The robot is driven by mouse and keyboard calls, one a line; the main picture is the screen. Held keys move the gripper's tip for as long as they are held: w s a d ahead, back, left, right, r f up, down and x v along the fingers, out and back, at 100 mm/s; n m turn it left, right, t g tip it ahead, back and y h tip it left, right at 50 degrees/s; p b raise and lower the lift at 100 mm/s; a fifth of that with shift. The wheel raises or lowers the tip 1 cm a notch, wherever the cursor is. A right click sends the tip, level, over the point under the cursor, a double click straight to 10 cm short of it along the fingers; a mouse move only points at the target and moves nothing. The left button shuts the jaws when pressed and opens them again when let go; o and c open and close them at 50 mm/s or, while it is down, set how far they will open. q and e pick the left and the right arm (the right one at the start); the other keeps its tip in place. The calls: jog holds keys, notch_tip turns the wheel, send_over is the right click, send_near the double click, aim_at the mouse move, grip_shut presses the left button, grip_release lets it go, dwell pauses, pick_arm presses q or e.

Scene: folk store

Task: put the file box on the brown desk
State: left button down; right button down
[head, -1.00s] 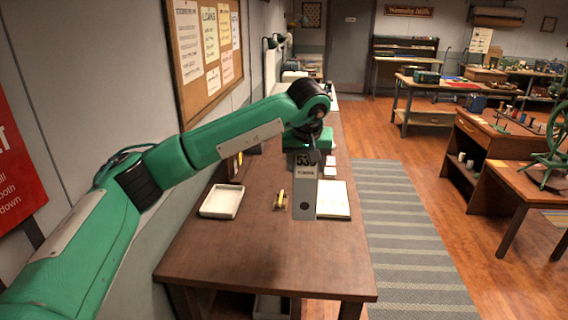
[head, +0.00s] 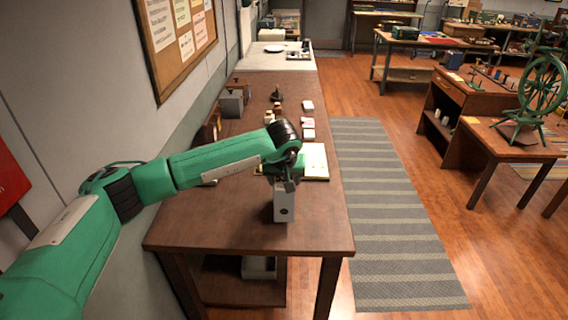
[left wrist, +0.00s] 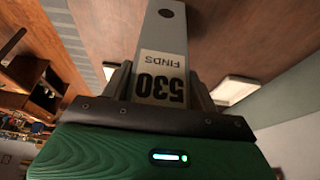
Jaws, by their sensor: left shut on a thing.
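The file box (head: 284,205) is a narrow grey box with a round dark hole in its spine. My left gripper (head: 284,184) is shut on its upper part, and the box hangs upright below it, over the near part of the brown desk (head: 215,228). I cannot tell whether its bottom touches the desk top. My right gripper is not in view.
An open white book (head: 315,160) lies behind the box. Small white blocks (head: 308,122) and a grey box (head: 231,104) stand farther back. The desk's near left part is bare. A striped rug (head: 385,220) lies right of the desk.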

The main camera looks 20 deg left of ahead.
pick_arm(q)
notch_tip(320, 180, down, 4)
jog(key=shift+f+p, duration=0.1)
jog(key=shift+p, duration=0.6)
jog(key=c, duration=0.8)
grip_release()
jog(key=shift+f, duration=0.2)
jog(key=o, duration=0.4)
jog(key=shift+s, duration=0.1)
jog(key=shift+r, duration=0.15)
